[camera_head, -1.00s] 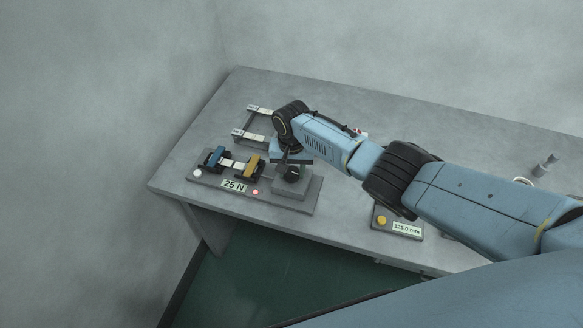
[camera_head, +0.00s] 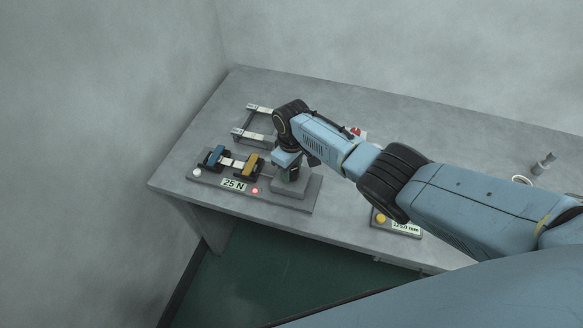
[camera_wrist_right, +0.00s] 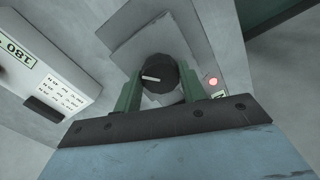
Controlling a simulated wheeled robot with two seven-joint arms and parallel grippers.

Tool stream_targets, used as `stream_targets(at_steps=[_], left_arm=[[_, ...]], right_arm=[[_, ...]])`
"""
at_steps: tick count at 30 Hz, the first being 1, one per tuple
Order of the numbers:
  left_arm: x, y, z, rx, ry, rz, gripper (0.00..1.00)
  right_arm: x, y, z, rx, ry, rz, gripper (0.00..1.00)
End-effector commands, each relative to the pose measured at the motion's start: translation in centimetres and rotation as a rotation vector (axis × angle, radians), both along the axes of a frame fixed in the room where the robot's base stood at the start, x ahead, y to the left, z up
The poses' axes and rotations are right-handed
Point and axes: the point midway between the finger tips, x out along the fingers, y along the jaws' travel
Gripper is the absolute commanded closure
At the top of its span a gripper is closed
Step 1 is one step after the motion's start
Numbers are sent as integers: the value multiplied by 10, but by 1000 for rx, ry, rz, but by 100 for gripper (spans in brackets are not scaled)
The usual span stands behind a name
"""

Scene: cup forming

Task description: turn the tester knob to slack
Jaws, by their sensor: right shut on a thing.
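The tester (camera_head: 308,201) sits at the left front of the table. Its blue clamp (camera_head: 215,156) and yellow clamp (camera_head: 253,165) have a pale strip (camera_head: 233,162) between them, and its display (camera_head: 234,184) reads 25 N. The dark round knob (camera_wrist_right: 160,74) with a white pointer line shows in the right wrist view. My right gripper (camera_wrist_right: 158,85) is shut on the knob, with a green finger on each side of it. In the head view my right gripper (camera_head: 291,172) is above the tester's grey block and mostly covers the knob. My left gripper is not in view.
A red light (camera_head: 255,191) glows on the tester's front. A frame with pale strips (camera_head: 255,123) stands behind it. A white ring (camera_head: 521,180) lies at the right.

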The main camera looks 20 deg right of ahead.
Motion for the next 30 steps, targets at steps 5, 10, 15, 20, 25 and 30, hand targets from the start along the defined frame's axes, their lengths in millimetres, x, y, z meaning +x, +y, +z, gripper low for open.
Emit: stream_targets(at_steps=[5, 10, 15, 20, 25, 30], left_arm=[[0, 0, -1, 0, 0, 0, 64], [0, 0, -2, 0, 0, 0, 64], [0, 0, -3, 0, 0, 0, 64], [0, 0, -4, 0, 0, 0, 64], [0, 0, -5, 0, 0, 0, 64], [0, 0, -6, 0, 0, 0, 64]], right_arm=[[0, 0, 0, 1, 1, 166, 82], [1, 0, 0, 2, 0, 327, 82], [1, 0, 0, 2, 0, 481, 82], [1, -1, 0, 1, -1, 606, 82], [2, -1, 0, 2, -1, 710, 82], [2, -1, 1, 2, -1, 778, 82]])
